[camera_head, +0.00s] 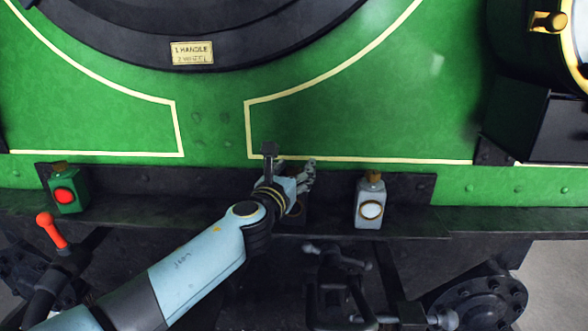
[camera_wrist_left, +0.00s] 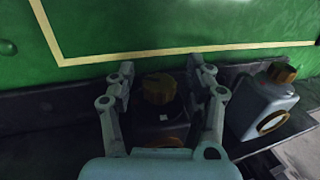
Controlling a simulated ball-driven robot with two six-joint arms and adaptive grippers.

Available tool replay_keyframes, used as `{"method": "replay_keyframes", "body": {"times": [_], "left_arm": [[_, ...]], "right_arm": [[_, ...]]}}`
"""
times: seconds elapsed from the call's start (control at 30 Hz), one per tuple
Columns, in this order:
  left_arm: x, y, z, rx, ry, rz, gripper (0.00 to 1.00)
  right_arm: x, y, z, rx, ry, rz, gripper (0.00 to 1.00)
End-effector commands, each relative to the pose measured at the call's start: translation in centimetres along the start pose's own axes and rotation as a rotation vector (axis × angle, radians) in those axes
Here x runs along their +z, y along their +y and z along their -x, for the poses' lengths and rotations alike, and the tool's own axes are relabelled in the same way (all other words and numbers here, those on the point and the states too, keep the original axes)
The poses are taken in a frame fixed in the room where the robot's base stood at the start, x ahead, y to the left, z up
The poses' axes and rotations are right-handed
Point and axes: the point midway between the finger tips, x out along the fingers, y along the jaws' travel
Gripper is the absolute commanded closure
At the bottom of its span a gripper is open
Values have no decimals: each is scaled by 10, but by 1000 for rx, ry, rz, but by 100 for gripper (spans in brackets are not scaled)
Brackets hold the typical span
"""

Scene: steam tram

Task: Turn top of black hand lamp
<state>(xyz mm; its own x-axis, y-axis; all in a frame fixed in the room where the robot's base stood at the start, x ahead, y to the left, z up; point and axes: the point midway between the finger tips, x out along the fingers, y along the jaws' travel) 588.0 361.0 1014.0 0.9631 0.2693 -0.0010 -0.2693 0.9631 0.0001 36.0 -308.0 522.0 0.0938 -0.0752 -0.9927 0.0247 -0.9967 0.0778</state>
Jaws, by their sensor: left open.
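The black hand lamp (camera_wrist_left: 160,125) stands on the dark ledge between the fingers of my left gripper (camera_wrist_left: 161,72) in the left wrist view. Its round brown top (camera_wrist_left: 158,88) lies between the two open fingers, with a gap on both sides. In the head view my left gripper (camera_head: 299,177) reaches the ledge from the lower left and hides most of the black lamp (camera_head: 294,213). My right gripper is in neither view.
A white-grey lamp (camera_head: 370,203) with a brown top stands right of my gripper, also in the left wrist view (camera_wrist_left: 262,105). A green lamp with a red lens (camera_head: 66,192) stands far left. A green panel (camera_head: 215,130) rises behind the ledge. A red-handled lever (camera_head: 51,230) sits lower left.

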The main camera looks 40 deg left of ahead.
Motion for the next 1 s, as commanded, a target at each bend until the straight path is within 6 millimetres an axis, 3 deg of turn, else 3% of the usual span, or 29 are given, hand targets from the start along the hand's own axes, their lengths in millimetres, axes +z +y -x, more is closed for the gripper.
{"method": "replay_keyframes", "body": {"times": [0.07,0.43,1.0], "left_arm": [[0,0,0,0,0,0,52],[0,0,0,0,0,0,100],[-1,0,0,-1,1,0,100]], "right_arm": [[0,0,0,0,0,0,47],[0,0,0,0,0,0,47],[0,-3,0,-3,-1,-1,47]]}}
